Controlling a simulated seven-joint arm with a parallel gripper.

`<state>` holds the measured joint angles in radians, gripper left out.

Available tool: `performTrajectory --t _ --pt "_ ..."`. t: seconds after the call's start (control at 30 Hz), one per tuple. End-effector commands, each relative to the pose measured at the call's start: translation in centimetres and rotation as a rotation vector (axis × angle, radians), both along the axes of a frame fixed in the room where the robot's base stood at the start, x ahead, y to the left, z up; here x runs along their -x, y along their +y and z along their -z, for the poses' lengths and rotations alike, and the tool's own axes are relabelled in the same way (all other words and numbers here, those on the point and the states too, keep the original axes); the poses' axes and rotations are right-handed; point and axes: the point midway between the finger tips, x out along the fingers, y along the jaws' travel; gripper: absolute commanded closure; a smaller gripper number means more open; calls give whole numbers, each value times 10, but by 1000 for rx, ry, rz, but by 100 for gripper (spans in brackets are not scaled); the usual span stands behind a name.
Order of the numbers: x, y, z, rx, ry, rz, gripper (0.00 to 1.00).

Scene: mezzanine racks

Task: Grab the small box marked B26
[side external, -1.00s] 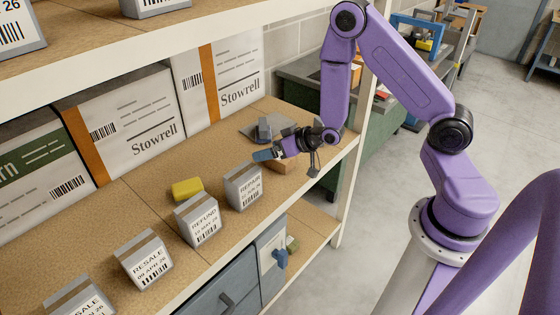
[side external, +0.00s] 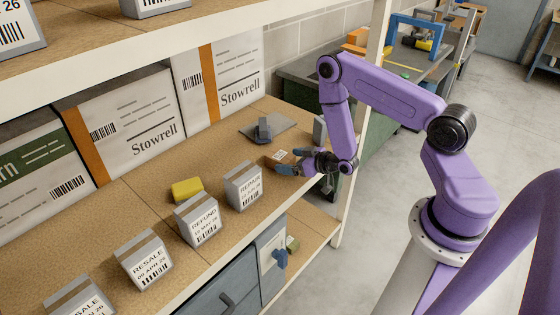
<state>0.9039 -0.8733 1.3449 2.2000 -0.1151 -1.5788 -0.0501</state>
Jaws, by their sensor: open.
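A small brown box (side external: 271,160) with a white label lies on the middle shelf, near its front right end. The label is too small to read, so I cannot confirm B26. My gripper (side external: 291,161) is low over the shelf and points left at the box's right side. Its blue-grey fingers are open, one nearer the shelf edge and one farther back. The fingers partly hide the box; I cannot tell whether they touch it.
Grey boxes marked REPAIR (side external: 244,187), REFUND (side external: 197,221) and RESALE (side external: 143,261) line the shelf's front. A yellow block (side external: 187,189) sits behind them. A dark grey device (side external: 263,130) on a flat plate stands behind the brown box. Large Stowrell cartons (side external: 141,122) fill the back.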

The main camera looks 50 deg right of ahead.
Motion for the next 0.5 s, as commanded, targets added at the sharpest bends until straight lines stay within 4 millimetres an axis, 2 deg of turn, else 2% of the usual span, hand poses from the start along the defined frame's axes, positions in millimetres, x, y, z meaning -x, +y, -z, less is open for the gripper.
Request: performTrajectory --t 0.3,0.5 --pt "-39 4 16 -1 -2 0 6" --pt "-47 5 19 -2 0 1 6"
